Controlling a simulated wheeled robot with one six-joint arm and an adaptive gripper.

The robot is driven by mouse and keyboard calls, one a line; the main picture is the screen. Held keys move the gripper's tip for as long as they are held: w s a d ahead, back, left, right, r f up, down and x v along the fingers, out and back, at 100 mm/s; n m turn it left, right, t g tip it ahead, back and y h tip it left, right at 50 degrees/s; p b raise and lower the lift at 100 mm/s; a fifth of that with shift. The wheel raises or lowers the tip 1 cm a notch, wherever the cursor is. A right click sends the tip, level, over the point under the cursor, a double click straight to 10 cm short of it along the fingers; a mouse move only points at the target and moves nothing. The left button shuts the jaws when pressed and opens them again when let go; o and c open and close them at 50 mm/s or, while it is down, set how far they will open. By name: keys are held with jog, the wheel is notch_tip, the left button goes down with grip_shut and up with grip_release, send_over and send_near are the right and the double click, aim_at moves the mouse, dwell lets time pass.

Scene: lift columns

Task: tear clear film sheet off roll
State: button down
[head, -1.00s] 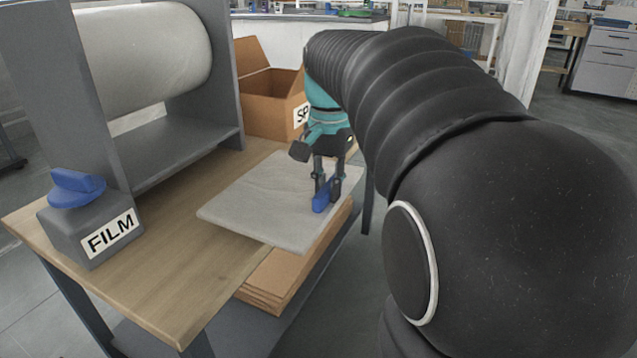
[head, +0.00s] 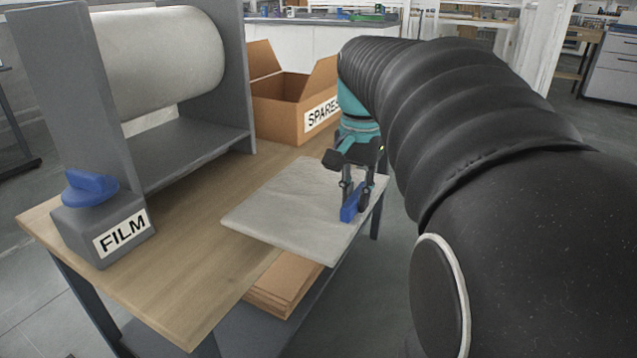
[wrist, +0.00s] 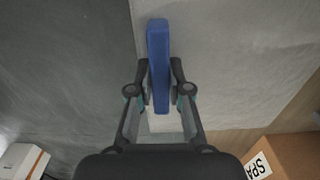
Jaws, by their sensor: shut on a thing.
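A wide roll of pale film (head: 160,60) lies across a grey stand at the left of the table. A flat pale grey sheet (head: 285,205) lies on the table's right part and overhangs its edge. A blue bar (head: 351,206) sits at the sheet's right edge. My gripper (head: 355,197) is shut on this bar from above. In the wrist view the bar (wrist: 158,65) runs upright between the fingers (wrist: 159,95), along the edge of the sheet (wrist: 225,60). I cannot tell whether the sheet is joined to the roll.
A grey block labelled FILM (head: 105,230) with a blue knob (head: 90,188) stands at the table's front left. An open cardboard box labelled SPARES (head: 290,105) stands behind the sheet. Flat cardboard (head: 285,285) is stacked on a lower shelf. Open floor lies right of the table.

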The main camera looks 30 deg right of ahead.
jog(key=shift+s+d+r, duration=0.1)
jog(key=shift+s+d, duration=0.45)
jog(key=shift+s, duration=0.2)
jog(key=shift+s+d, duration=0.5)
jog(key=shift+s, duration=0.2)
jog(key=shift+r, duration=0.1)
notch_tip(320, 180, up, 8)
jog(key=s+d+p, duration=0.1)
jog(key=p, duration=0.6)
jog(key=shift+s, duration=0.3)
jog(key=shift+d, duration=0.15)
